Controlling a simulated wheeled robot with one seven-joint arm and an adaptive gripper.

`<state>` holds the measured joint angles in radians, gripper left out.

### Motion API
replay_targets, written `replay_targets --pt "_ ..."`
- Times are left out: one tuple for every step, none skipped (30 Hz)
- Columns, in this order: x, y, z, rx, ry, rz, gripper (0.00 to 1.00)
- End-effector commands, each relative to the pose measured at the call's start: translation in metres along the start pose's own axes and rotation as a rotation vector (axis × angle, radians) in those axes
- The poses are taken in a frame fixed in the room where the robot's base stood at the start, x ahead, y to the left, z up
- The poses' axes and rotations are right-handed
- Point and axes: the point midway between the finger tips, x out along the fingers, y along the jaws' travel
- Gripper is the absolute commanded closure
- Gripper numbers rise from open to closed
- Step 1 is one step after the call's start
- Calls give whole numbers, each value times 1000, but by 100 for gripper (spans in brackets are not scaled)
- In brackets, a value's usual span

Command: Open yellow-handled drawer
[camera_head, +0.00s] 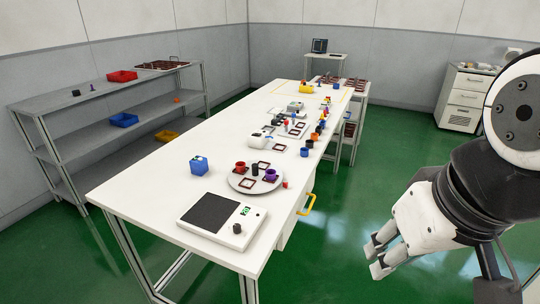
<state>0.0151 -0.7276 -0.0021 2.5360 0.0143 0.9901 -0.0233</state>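The yellow handle (307,205) sits on the front of a pale drawer (288,228) under the right long edge of the white table. The drawer front looks close to the table edge, with no gap visible, and part of it is hidden under the tabletop. My gripper (374,258) is at the lower right, to the right of the handle and apart from it. Its two light grey fingers point left and stand apart with nothing between them.
The white table (143,190) carries a scale (215,222), a round turntable tray (240,187), a blue box (199,165) and several small pots and parts. Shelves (93,150) stand left. A white cabinet (465,98) stands at the back right. Green floor beside the drawer is clear.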

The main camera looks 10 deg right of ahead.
Motion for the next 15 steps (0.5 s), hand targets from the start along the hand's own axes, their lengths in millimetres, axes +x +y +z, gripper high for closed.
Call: replay_targets --pt "13 -2 -3 5 -31 -14 70" --pt "20 -5 -5 10 -51 -27 70" --pt "30 -8 -8 14 -84 -49 70" --pt "40 -12 -10 19 -111 -69 70" --pt "50 -15 -13 24 -139 -92 70" --pt "63 -20 -17 32 -175 -127 70" --pt "73 -24 -20 39 -203 -156 70" --pt "82 -28 -24 46 -228 -185 70" --pt "95 -33 -29 56 -259 -226 70" --pt "105 -37 -32 65 -281 -259 70" --pt "114 -40 -36 74 -301 -292 70" --pt "126 -44 -43 87 -323 -337 70" --pt "136 -47 -47 97 -340 -372 70" --pt "145 -50 -52 108 -354 -408 70" --pt "157 -54 -59 124 -369 -457 70"
